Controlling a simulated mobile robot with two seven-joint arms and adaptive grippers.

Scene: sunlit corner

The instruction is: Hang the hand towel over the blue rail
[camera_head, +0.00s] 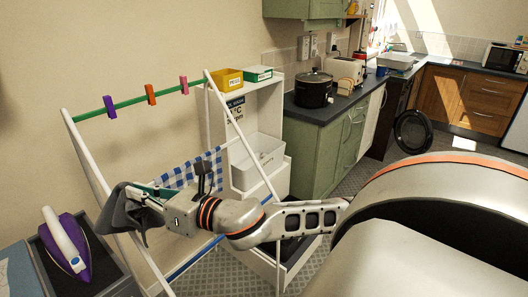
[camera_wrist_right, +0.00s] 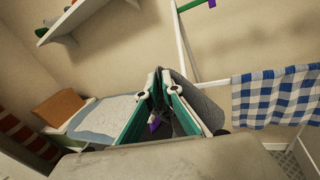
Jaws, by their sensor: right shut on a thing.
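A white-framed drying rack (camera_head: 152,262) stands at the left in the head view. Its blue rail (camera_head: 194,258) runs low across the frame, partly hidden by my right arm. My right gripper (camera_head: 140,196) is shut on a dark grey cloth, the hand towel (camera_head: 122,212), which hangs bunched from the fingertips near the rack's left upright. In the right wrist view the gripper (camera_wrist_right: 157,85) has the grey towel (camera_wrist_right: 203,101) between its fingers. The towel appears clear of the blue rail. My left gripper is not in view.
The rack's top green rail (camera_head: 132,102) carries several pegs. A blue-white checked cloth (camera_head: 190,172) hangs on a middle rail, also seen in the wrist view (camera_wrist_right: 275,96). A purple iron (camera_head: 66,245) stands at lower left. A white shelf unit (camera_head: 262,115) is behind the rack.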

